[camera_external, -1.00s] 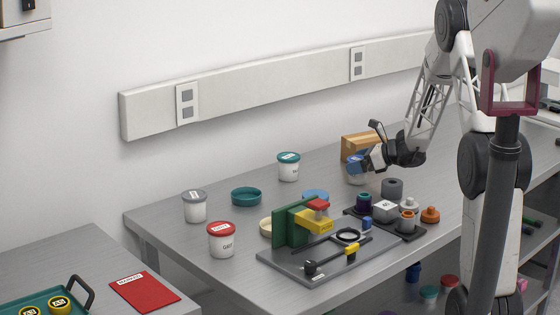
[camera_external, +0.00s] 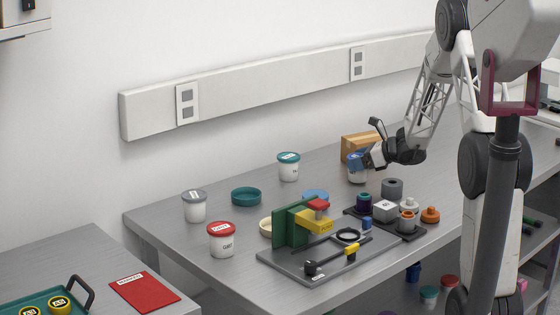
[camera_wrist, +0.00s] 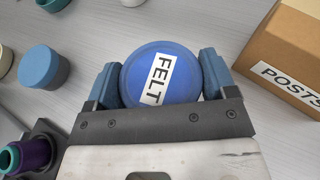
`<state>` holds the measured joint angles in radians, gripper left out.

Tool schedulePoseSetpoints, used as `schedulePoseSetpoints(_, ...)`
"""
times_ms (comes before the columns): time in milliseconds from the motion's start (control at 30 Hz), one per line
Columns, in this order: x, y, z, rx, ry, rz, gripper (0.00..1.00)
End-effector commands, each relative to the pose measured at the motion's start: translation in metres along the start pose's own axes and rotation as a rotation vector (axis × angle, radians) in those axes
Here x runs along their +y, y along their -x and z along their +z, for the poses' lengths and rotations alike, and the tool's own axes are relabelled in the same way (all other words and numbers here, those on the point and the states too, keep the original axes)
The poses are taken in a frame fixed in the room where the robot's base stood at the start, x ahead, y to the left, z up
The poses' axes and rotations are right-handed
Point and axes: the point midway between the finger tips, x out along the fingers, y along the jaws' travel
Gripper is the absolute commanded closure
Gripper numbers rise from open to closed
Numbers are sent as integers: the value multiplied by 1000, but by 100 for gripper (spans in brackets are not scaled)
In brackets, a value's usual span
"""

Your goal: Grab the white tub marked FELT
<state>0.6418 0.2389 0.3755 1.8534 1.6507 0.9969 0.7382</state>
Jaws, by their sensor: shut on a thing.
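The white tub marked FELT shows in the wrist view by its round blue lid (camera_wrist: 185,75) with a white FELT label. In the external view the tub (camera_external: 357,176) is partly hidden by my gripper, with its white lower side showing in front of the cardboard box. My gripper (camera_wrist: 162,82) has a blue finger on each side of the lid and is shut on the tub. In the external view my gripper (camera_external: 362,161) is at the tub's top. I cannot tell whether the tub touches the table.
A cardboard box marked POSTS (camera_wrist: 290,58) stands close to the right in the wrist view. A teal-lidded tub (camera_external: 289,167), a blue-lidded container (camera_wrist: 43,67) and a dark block with several parts (camera_external: 425,234) stand nearby. Bare table lies left of the gripper.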

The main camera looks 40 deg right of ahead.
Motion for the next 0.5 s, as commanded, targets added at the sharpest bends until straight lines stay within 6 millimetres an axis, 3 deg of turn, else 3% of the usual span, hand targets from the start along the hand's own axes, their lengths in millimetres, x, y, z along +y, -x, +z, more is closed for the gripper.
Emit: schedulePoseSetpoints(500,0,27,65,-1,2,-1,50)
